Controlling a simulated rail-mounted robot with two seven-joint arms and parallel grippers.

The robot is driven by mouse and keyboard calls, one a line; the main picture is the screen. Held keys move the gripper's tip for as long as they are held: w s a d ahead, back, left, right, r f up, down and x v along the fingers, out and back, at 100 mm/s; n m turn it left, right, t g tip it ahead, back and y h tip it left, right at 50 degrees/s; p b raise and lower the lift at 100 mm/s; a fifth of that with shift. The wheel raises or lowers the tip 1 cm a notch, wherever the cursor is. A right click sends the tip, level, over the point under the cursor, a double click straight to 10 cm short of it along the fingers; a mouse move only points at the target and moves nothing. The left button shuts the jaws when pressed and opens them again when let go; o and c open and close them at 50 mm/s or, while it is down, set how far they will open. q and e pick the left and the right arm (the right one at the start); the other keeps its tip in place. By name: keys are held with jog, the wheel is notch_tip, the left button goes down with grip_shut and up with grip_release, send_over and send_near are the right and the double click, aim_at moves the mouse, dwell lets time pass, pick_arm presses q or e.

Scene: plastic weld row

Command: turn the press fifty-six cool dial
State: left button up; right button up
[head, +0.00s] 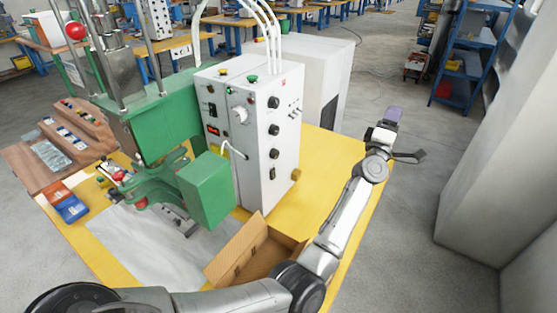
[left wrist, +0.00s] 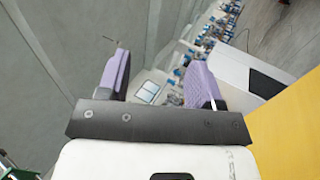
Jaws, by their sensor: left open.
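The press is a green machine (head: 165,125) joined to a white control box (head: 255,165) on the yellow table. The box's right face carries a column of black dials, including an upper one (head: 273,102), a middle one (head: 274,130) and a lower one (head: 274,157). A pale knob (head: 240,115) sits on its left face. Labels are too small to read, so I cannot tell which is the cool dial. My left gripper (head: 393,114) is right of the box, beyond the table's right edge, apart from every dial. In the left wrist view its purple fingers (left wrist: 158,76) are spread and empty. My right gripper is not seen.
An open cardboard box (head: 245,252) stands on the yellow table (head: 325,165) by my left arm. A white cabinet (head: 315,85) is behind the control box. A blue shelf (head: 475,60) and a grey wall are at right. White hoses rise from the control box.

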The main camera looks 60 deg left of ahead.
pick_arm(q)
jog(key=s+a+f+n+g+y, duration=0.2)
jog(key=a+f+n+g+y, duration=0.4)
jog(key=n, duration=0.4)
jog(key=n+g, duration=2.3)
send_near(277, 155)
jog(key=p+x, duration=0.1)
jog(key=x, duration=0.8)
jog(key=shift+a+f, duration=0.1)
jog(key=shift+a, duration=0.15)
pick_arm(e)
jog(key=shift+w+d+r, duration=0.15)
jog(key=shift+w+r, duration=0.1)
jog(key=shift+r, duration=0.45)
pick_arm(q)
jog(key=c, duration=0.9)
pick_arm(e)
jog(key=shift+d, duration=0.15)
